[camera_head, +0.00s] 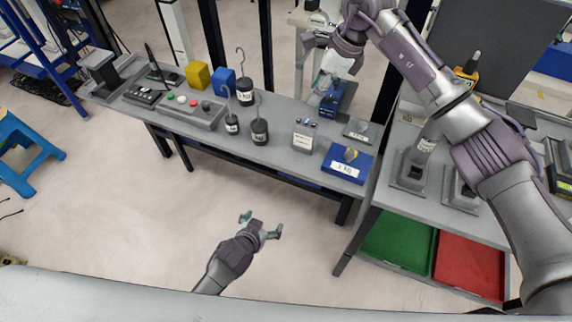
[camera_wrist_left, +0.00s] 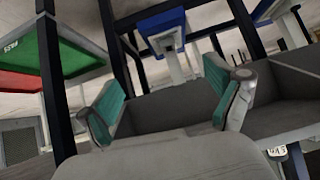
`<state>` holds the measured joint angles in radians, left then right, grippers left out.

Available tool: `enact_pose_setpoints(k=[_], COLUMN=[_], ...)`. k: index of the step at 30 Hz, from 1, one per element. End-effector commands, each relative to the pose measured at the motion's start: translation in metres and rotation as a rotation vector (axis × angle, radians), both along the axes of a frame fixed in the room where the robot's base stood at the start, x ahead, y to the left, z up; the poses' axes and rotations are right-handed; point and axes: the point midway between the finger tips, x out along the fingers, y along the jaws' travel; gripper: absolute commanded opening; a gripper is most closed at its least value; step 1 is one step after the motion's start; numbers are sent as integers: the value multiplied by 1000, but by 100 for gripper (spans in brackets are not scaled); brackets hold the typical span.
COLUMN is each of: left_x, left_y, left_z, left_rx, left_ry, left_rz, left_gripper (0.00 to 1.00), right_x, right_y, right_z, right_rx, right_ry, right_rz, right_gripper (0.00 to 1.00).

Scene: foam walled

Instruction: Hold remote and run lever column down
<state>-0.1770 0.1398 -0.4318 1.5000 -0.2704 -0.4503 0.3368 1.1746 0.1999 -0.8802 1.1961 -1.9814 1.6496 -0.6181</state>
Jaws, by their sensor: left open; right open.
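My left gripper (camera_head: 261,226) is open and empty, low over the floor in front of the bench. In the left wrist view its two teal-padded fingers (camera_wrist_left: 168,98) stand wide apart with nothing between them. My right gripper (camera_head: 324,66) is open near a white upright (camera_head: 301,58) behind the bench, above a blue device (camera_head: 333,98); I cannot tell whether it touches either. The white upright may be the lever column, but its lever is not clear. I cannot pick out the remote with certainty; a grey box with red and white buttons (camera_head: 204,116) lies on the bench.
The grey bench (camera_head: 285,153) holds hooked weights (camera_head: 259,130), yellow (camera_head: 198,75) and blue (camera_head: 223,80) blocks, and a labelled blue box (camera_head: 347,164). A second table at right has green (camera_head: 398,240) and red (camera_head: 470,264) trays below. Floor in front of the bench is clear.

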Motion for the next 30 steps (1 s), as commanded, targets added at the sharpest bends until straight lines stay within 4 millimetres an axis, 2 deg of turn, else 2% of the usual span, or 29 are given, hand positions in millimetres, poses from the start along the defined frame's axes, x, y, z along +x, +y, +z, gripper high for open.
enact_pose_setpoints(k=[1, 6, 9, 13, 16, 19, 23, 30], left_x=[14, 40, 46, 48, 49, 52, 64, 107], left_y=[-10, -37, -48, -57, -60, -63, -67, -80], left_z=[30, 117, 161, 200, 217, 222, 219, 206], left_rx=[-19, -84, -121, -157, -173, -180, -179, -179], left_ry=[-55, -207, -277, -340, -365, -376, -378, -378], left_rz=[-7, -18, -22, -24, -25, -25, -25, -25], left_gripper=[92, 92, 92, 92, 92, 92, 92, 92], right_x=[0, 0, 0, 0, 0, 0, 0, 0], right_y=[0, 0, 0, 0, 0, 0, 0, 0], right_z=[0, 0, 0, 0, 0, 0, 0, 0], right_rx=[0, 0, 0, 0, 0, 0, 0, 0], right_ry=[0, 0, 0, 0, 0, 0, 0, 0], right_rz=[0, 0, 0, 0, 0, 0, 0, 0], right_gripper=[42, 42, 42, 42, 42, 42, 42, 42])
